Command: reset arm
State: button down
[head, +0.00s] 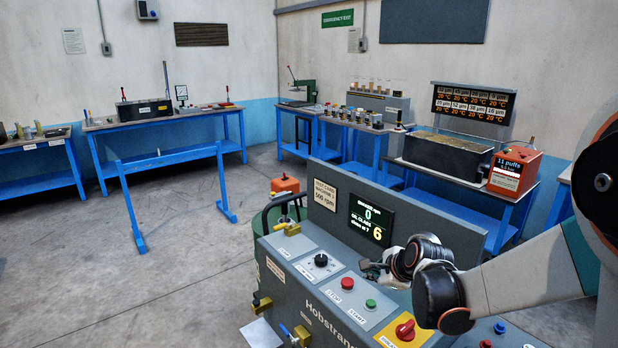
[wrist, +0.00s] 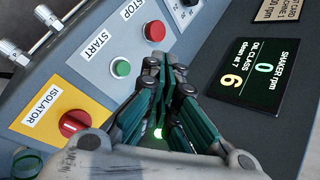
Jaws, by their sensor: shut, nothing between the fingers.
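My gripper (head: 374,268) is over the sloping control panel of the grey machine (head: 330,282) in the head view. In the wrist view my gripper (wrist: 166,66) has its fingers together with nothing between them. The fingertips are near the red STOP button (wrist: 154,31) and the green START button (wrist: 121,68); I cannot tell whether they touch the panel. The red ISOLATOR knob (wrist: 74,124) on its yellow plate is at lower left. My arm comes in from the right in the head view.
The machine's display (head: 371,221) reads 0 shaker rpm and oil class 6. An orange box (head: 514,172) and a dark trough (head: 447,156) stand on a blue bench behind. Other blue benches line the walls. The grey floor (head: 70,240) at left is clear.

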jog(key=s+r+n, duration=0.3)
jog(key=s+n, duration=0.4)
jog(key=s, duration=0.3)
jog(key=s+r+n+g+h, duration=0.1)
jog(key=s+r+n, duration=0.2)
jog(key=s+n, duration=0.3)
jog(key=s+d+r+n+h, duration=0.1)
jog(key=s+r+n, duration=0.2)
jog(key=s+n, duration=0.4)
jog(key=s, duration=0.7)
jog(key=shift+s+r+n, duration=0.15)
jog(key=shift+r+n, duration=0.15)
jog(key=shift+r, duration=0.1)
